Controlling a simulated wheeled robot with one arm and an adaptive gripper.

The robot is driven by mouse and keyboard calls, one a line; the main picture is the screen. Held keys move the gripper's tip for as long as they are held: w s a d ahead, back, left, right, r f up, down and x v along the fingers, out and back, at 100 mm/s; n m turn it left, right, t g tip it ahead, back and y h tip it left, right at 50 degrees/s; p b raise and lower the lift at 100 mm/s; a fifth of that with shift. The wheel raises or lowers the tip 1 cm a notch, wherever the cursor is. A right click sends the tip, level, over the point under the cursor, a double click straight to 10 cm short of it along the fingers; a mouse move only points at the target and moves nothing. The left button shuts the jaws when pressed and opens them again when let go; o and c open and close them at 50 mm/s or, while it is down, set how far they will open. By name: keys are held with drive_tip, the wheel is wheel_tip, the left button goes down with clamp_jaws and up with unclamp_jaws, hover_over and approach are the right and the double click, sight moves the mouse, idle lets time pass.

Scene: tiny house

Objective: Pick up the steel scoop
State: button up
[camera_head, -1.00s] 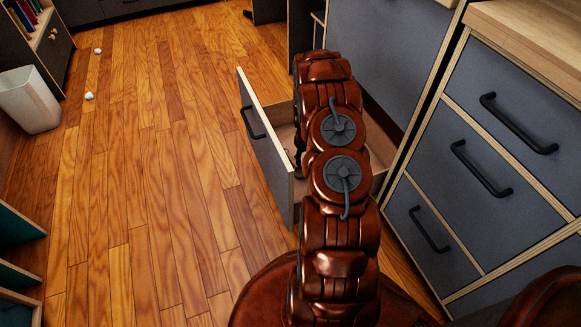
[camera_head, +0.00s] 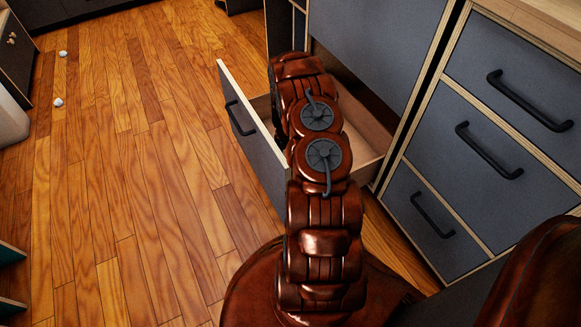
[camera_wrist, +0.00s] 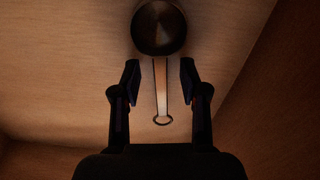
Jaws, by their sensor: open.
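The steel scoop (camera_wrist: 160,28) lies on the wooden drawer floor in the wrist view, its dark round bowl at the top. Its light handle (camera_wrist: 161,85) points down and ends in a small ring. My gripper (camera_wrist: 160,72) is open, with one finger on each side of the handle and a gap on both sides. Whether the fingers are level with the handle or above it, I cannot tell. In the head view my arm hides the gripper and the scoop.
The open drawer (camera_head: 252,143) has a grey front and pale wooden inside. Its side walls (camera_wrist: 262,85) rise near the gripper. Closed grey drawers (camera_head: 470,160) stand to the right. The wooden floor (camera_head: 130,200) at left is mostly clear, with two small white objects (camera_head: 58,102) far off.

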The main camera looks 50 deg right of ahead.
drive_tip(key=shift+f, duration=0.75)
clamp_jaws()
